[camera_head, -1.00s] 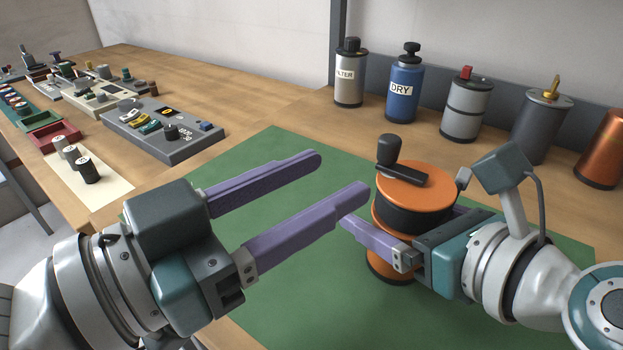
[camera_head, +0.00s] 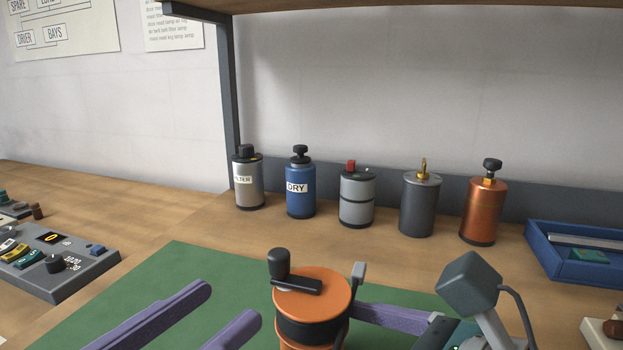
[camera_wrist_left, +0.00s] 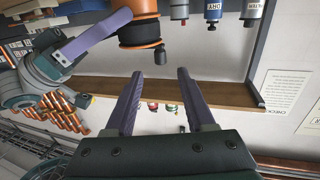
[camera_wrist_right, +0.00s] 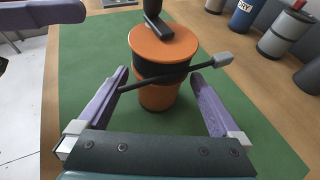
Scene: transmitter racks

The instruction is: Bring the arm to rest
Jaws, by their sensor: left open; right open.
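My left gripper (camera_head: 230,303) is open and empty, left of an orange and black drum (camera_head: 311,327) with a dark crank on top. In the left wrist view its fingers (camera_wrist_left: 158,72) stand apart with nothing between them. My right gripper shows partly in the head view, one purple finger (camera_head: 393,318) reaching to the drum's right side. In the right wrist view it (camera_wrist_right: 172,70) is open, its fingers on either side of the drum (camera_wrist_right: 160,97). A dark rod with a grey tip (camera_wrist_right: 222,59) crosses the drum there. I cannot tell whether the fingers touch the drum.
The drum stands on a green mat (camera_head: 200,262). Behind it is a row of canisters, including a blue one (camera_head: 300,186) and a copper one (camera_head: 483,208). A blue tray (camera_head: 575,262) lies at right, a grey control box (camera_head: 70,277) at left. A shelf hangs above.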

